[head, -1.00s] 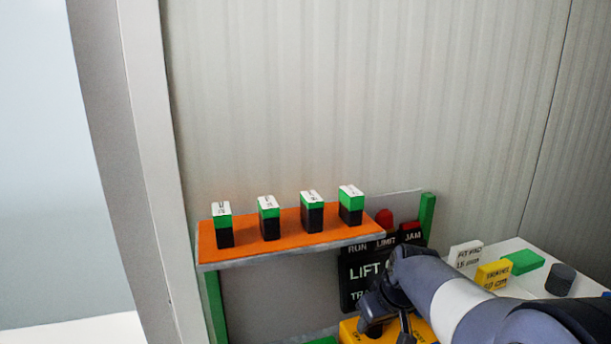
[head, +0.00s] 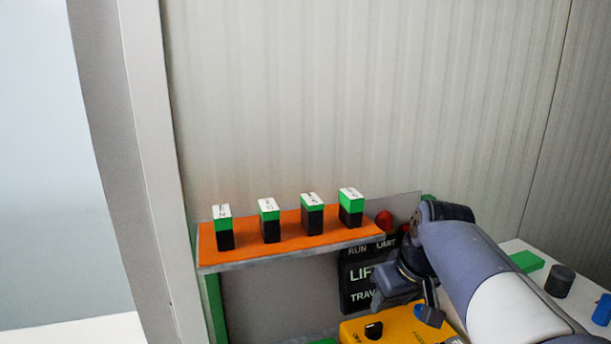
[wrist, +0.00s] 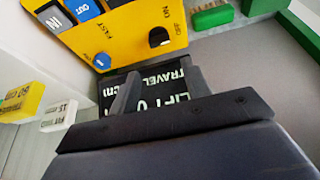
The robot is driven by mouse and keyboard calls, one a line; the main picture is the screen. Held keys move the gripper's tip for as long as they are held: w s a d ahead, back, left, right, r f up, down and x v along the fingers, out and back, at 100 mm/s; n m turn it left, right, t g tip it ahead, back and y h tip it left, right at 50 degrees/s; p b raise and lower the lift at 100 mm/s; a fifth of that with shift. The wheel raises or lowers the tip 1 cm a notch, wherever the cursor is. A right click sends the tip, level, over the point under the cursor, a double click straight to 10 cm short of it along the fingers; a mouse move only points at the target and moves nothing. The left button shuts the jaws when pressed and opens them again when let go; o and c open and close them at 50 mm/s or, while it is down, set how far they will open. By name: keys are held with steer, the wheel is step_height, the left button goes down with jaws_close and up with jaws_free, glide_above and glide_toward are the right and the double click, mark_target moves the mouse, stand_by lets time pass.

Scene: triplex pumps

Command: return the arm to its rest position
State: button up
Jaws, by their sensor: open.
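My gripper (head: 413,298) hangs over the yellow control box (head: 398,325) at the lower right of the head view. In the wrist view its two grey fingers (wrist: 158,88) stand apart with nothing between them. Beyond them is the black display panel (head: 358,285), marked LIFT and TRAVEL, partly hidden by my arm in the head view. The yellow box shows in the wrist view (wrist: 125,38) with a black ON/OFF knob (wrist: 158,37) and buttons marked IN and OUT.
An orange shelf (head: 290,246) holds several green-and-black blocks to the left. A green block (head: 526,261) and a dark cylinder (head: 560,281) are on the white surface at right.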

mark_target(374, 324)
steer(key=x, duration=1.1)
steer(key=shift+s, duration=0.1)
steer(key=shift+f, duration=0.15)
steer(key=shift+d+n+y+b, duration=0.1)
steer(key=shift+n+y+b, duration=0.2)
steer(key=shift+n, duration=0.5)
steer(key=n+g+y, duration=0.1)
steer(key=n, duration=0.3)
steer(key=shift+d, duration=0.1)
steer(key=n+p, duration=0.1)
steer(key=n, duration=0.1)
steer(key=n+g+y+p, duration=0.1)
steer(key=n, duration=0.1)
steer(key=n+g+p, duration=0.1)
steer(key=n, duration=0.1)
steer(key=shift+w+r, duration=0.25)
steer(key=shift+w, duration=0.05)
steer(key=shift+d+r+n+p, duration=0.1)
steer(key=shift+n+p, duration=0.2)
steer(key=shift+n, duration=0.1)
steer(key=w+v, duration=0.1)
steer(key=v, duration=0.9)
steer(key=shift+s+d+b, duration=0.25)
steer(key=shift+s+b, duration=0.05)
steer(key=shift+s, duration=0.05)
steer(key=shift+a+r, duration=0.1)
